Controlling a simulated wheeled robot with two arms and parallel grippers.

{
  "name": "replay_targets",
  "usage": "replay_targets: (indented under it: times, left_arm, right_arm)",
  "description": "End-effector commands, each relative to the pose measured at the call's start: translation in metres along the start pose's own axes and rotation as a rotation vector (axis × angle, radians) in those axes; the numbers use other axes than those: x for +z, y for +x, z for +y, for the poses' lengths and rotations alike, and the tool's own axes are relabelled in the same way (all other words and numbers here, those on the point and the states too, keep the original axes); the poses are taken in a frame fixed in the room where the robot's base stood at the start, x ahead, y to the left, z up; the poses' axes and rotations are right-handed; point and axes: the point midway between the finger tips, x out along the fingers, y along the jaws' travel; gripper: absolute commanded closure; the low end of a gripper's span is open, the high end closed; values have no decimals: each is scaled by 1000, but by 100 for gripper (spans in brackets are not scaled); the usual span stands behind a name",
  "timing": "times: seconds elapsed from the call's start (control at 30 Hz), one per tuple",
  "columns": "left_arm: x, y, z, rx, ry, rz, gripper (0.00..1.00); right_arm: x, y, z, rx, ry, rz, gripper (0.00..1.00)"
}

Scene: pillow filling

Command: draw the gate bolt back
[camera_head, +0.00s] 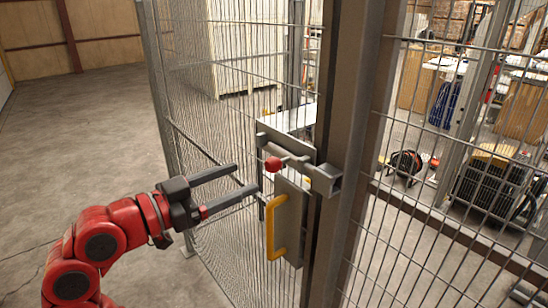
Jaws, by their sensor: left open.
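The gate bolt (297,161) is a grey metal bar with a round red knob (273,164). It sits on a grey plate on the mesh gate (225,120), and its right end reaches a square bracket (327,179) on the thick grey post (345,130). My left gripper (246,178) comes in from the left with its two grey fingers apart and nothing between them. Its fingertips are a little left of and below the red knob and look apart from it. A yellow handle (274,228) is below the bolt. My right gripper is not in view.
Mesh fencing (400,230) continues right of the post. Behind it are a cable reel (405,163), a dark crate-like unit (495,185) and cardboard boxes (520,110). A large pale crate (240,45) stands behind the gate. The concrete floor (70,130) at left is clear.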

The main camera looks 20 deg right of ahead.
Motion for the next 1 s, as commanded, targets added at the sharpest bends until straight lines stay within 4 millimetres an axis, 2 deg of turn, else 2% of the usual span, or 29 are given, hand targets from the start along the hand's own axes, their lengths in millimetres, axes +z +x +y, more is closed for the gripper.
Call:
replay_targets:
  times: [0.03,0.2,0.4,0.57,0.83,0.87,1.0]
  left_arm:
    - [-3,14,1,4,-2,-3,31]
    - [-4,52,1,2,-1,1,31]
    - [-3,82,0,0,-2,2,31]
    - [-2,92,-1,-3,1,2,31]
    - [-1,93,-1,-4,1,2,31]
    - [-1,93,-1,-4,1,2,34]
    - [-1,93,-1,-4,0,2,59]
  right_arm:
    - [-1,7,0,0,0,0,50]
    - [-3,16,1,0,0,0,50]
    - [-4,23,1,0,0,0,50]
    - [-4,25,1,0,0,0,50]
    - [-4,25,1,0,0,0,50]
    - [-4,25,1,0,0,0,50]
    - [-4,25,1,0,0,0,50]
